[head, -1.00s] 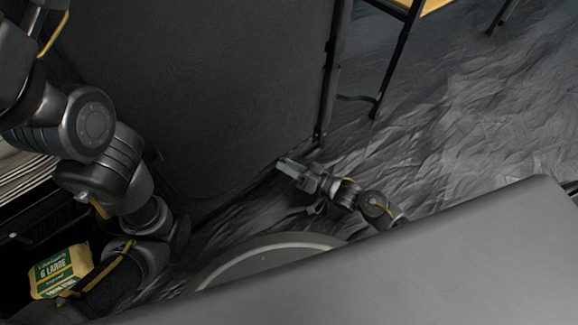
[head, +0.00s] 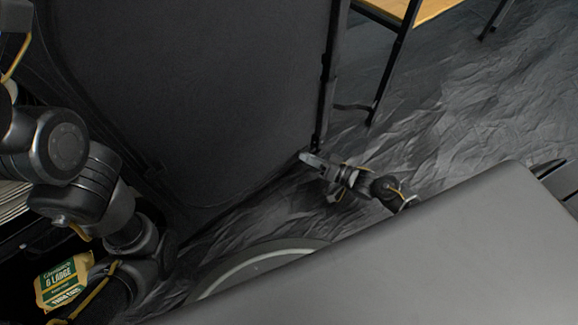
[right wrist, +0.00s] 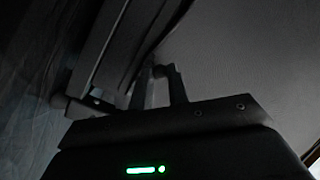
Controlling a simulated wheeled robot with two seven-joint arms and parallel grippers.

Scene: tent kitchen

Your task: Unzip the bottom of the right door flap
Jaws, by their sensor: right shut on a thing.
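The right door flap (head: 200,90) is a large dark panel in the upper middle of the head view, with its bottom edge just above the floor. My right gripper (head: 307,157) is low at that bottom edge, close to the flap's lower right corner. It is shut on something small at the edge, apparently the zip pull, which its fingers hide. In the right wrist view the fingers (right wrist: 158,78) are close together against the flap's lower edge, and the grey flap cloth (right wrist: 220,60) fills the upper right. My left arm is at the left of the head view, but its fingers do not show.
A dark upright post (head: 328,80) borders the flap on the right. A wood-topped stool or table (head: 410,10) stands behind it. Crumpled dark groundsheet (head: 450,100) lies open to the right.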

